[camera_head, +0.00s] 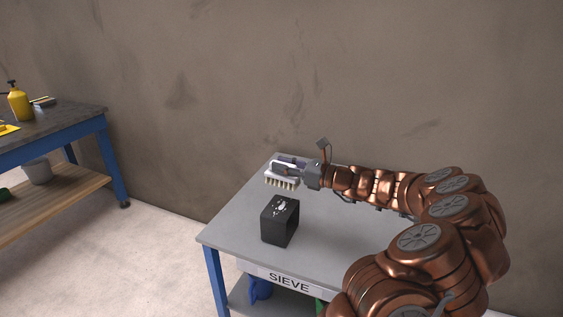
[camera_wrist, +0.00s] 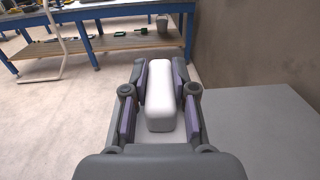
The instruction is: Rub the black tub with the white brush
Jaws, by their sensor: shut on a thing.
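My gripper (camera_head: 287,166) is above and behind the tub, shut on the white brush (camera_head: 283,183). The brush's bristles point down and appear apart from the tub. In the wrist view the white back of the brush (camera_wrist: 159,102) sits between the two fingers of my gripper (camera_wrist: 160,90). The tub does not show in the wrist view.
The grey table (camera_head: 335,240) carries a SIEVE label (camera_head: 289,282) on its front edge. A wall (camera_head: 200,90) stands behind it. A blue workbench (camera_head: 60,125) at left holds a yellow bottle (camera_head: 19,102), with a grey bucket (camera_head: 38,171) below. Open floor lies between.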

